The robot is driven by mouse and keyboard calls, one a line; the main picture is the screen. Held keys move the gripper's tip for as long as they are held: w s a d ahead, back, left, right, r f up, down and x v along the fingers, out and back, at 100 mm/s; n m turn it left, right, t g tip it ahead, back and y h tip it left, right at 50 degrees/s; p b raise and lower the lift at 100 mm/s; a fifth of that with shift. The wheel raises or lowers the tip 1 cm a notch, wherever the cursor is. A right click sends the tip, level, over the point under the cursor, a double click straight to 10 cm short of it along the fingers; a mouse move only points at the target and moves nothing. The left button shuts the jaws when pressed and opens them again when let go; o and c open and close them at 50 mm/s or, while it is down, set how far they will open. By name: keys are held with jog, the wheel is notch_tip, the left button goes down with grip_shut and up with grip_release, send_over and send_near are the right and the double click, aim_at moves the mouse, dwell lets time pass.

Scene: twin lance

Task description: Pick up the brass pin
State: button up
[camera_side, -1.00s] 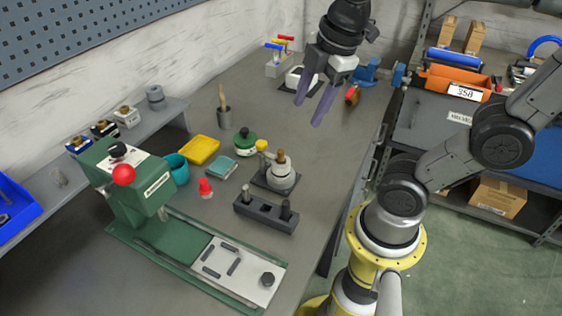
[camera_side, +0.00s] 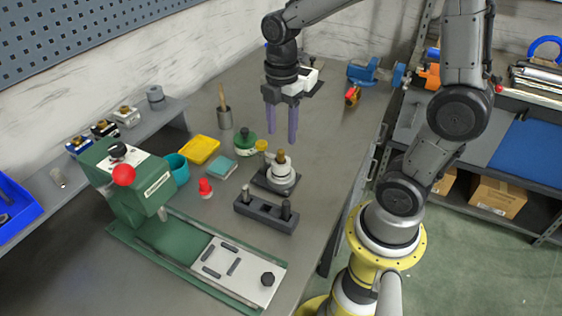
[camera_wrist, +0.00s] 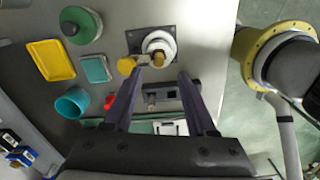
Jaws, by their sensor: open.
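The brass pin (camera_side: 281,156) appears to be the brass-coloured upright tip on top of a round white and grey fixture (camera_side: 283,178) on a dark base plate. In the wrist view the brass tip (camera_wrist: 158,60) shows at the near edge of the fixture (camera_wrist: 160,42), between the lines of my fingers. My gripper (camera_side: 281,138) is open and empty, pointing down, with its fingertips just above the brass tip in the side view. In the wrist view my gripper (camera_wrist: 159,76) has a finger on each side, with no visible contact. The pin's lower part is hidden.
A yellow knob (camera_side: 261,146) sits beside the fixture, close to the fingers. A dark block (camera_side: 258,211) with a silver pin and a black pin stands in front. A green-topped round item (camera_side: 244,141), red piece (camera_side: 205,188) and green press (camera_side: 128,185) stand left.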

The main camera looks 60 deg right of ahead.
aim_at(281, 151)
jog(key=shift+w+f, duration=0.1)
jog(key=shift+f, duration=2.9)
jog(key=shift+c, duration=0.2)
grip_shut()
